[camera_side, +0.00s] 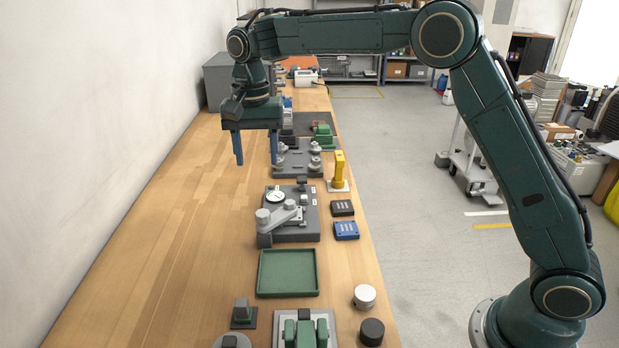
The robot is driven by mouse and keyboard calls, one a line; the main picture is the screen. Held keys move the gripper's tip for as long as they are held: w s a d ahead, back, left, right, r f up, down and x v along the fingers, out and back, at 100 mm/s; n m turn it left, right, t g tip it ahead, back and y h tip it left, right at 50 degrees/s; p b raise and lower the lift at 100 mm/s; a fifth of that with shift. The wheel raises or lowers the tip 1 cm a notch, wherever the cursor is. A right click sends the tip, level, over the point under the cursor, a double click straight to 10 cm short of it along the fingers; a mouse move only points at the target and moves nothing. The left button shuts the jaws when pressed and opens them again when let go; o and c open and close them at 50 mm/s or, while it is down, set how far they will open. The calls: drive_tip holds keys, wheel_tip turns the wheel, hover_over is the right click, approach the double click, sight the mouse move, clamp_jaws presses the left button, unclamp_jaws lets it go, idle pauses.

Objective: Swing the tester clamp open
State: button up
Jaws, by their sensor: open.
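The tester (308,225) is a dark grey block with a round white gauge on the bench, in the middle of the view. A light grey clamp arm (284,216) with round knobs lies across its top. I cannot tell from this view whether the clamp is fully closed. My gripper (256,158) points down with its two blue fingers apart and nothing between them. It hangs above the bench, up and left of the tester in the picture, and does not touch the clamp.
An empty green tray (261,273) lies in front of the tester. A blue box (346,231), a black box (343,208) and a yellow post (339,168) stand to its right. A grey plate with round fittings (290,171) lies behind it. The bench's left side is clear.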

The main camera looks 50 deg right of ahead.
sight(263, 213)
drive_tip(key=shift+f, duration=0.15)
wheel_tip(263, 213, down, 13)
drive_tip(key=shift+f, duration=0.2)
idle(0.5)
clamp_jaws()
